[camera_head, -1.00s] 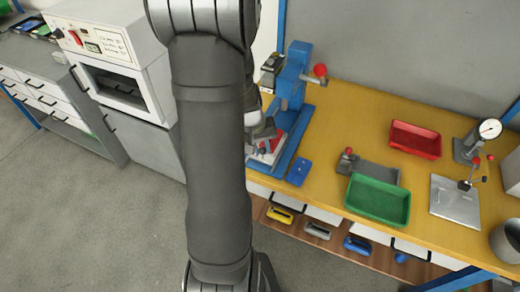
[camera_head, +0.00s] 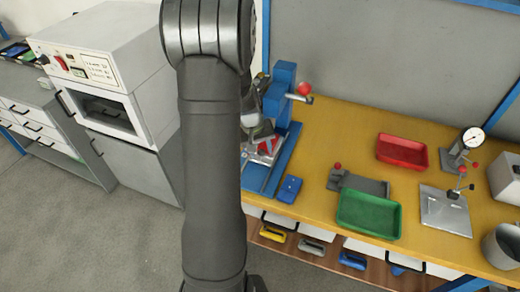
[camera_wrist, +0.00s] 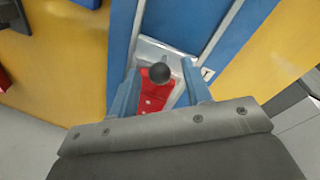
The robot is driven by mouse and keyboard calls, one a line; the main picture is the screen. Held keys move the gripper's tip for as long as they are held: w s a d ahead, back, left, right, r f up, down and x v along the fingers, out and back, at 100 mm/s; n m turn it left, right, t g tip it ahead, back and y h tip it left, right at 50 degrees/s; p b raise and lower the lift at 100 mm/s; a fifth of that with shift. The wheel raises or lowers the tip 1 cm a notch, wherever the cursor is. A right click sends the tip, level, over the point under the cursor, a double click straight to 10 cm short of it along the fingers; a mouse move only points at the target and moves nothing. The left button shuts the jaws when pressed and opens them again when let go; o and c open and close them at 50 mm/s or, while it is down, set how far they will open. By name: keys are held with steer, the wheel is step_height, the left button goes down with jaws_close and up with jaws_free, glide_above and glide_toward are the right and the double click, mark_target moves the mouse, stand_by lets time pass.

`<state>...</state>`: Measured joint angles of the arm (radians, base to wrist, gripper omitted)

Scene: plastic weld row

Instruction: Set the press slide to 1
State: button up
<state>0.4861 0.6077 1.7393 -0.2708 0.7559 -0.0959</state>
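The blue press (camera_head: 284,75) stands at the left end of the yellow bench, with a red ball on its side lever (camera_head: 303,89). At its foot is a red slide piece (camera_head: 268,146). In the wrist view the red slide (camera_wrist: 157,96) lies in a pale metal channel and carries a black ball knob (camera_wrist: 160,72). My gripper (camera_wrist: 160,80) is over the slide with its two bluish fingers apart, one each side of the knob. I cannot tell whether they touch it. In the head view my arm hides part of the press and gripper. No slide scale is readable.
A blue block (camera_head: 289,189) lies right of the press base. A lever fixture (camera_head: 360,183), green tray (camera_head: 368,213), red tray (camera_head: 402,151) and dial gauge stand (camera_head: 458,150) are farther right. A white oven (camera_head: 105,75) stands left.

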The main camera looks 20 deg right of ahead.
steer(key=a+r, duration=0.3)
steer(key=r, duration=1.4)
steer(key=shift+w+a, duration=0.15)
steer(key=shift+w, duration=0.15)
steer(key=d+f, duration=0.1)
steer(key=f, duration=0.4)
steer(key=d+f, duration=0.1)
steer(key=f, duration=0.5)
steer(key=d+f, duration=0.1)
steer(key=f, duration=0.5)
steer(key=shift+s+d, duration=0.15)
steer(key=shift+s, duration=0.2)
steer(key=shift+r, duration=0.1)
